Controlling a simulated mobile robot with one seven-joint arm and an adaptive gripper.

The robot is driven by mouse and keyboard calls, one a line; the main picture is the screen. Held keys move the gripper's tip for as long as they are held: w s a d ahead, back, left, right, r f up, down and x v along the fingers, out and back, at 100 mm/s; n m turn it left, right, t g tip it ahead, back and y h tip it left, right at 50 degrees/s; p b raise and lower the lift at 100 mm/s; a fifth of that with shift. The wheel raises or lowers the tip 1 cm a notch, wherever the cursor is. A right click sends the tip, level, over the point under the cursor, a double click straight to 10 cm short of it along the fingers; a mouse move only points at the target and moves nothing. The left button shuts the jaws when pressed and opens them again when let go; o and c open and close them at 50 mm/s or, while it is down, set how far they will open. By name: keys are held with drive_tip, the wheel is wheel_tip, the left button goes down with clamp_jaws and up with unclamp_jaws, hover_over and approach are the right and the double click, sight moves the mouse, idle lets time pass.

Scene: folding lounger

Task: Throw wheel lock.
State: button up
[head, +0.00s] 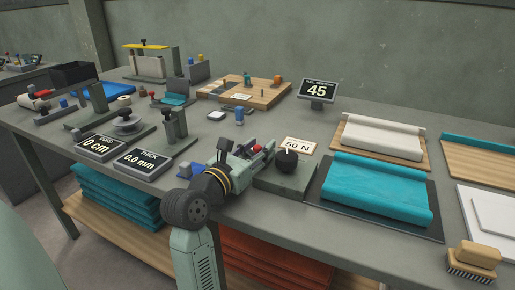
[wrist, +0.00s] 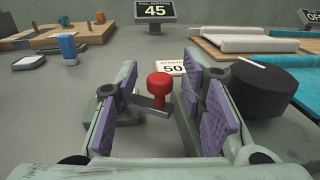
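A red knob on a short grey lever (wrist: 160,86) stands between the fingers of my gripper (wrist: 158,98); it looks like the wheel lock. The purple-padded fingers are apart, one on each side of the knob, with a gap showing. A black round knob with a white mark (wrist: 262,90) sits just right of the right finger. In the head view my gripper (head: 246,158) is low at the grey-green box (head: 285,182) that carries the black knob (head: 286,161). A bit of red (head: 256,149) shows at the fingers there; the lever is mostly hidden.
A "50 N" card (head: 298,145) lies behind the box. A teal roll on a dark mat (head: 375,190) is close on the right. A blue block (head: 239,115) and a "45" display (head: 316,91) stand behind. A grey post (head: 174,127) stands left.

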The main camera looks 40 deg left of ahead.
clamp_jaws()
idle(0.7)
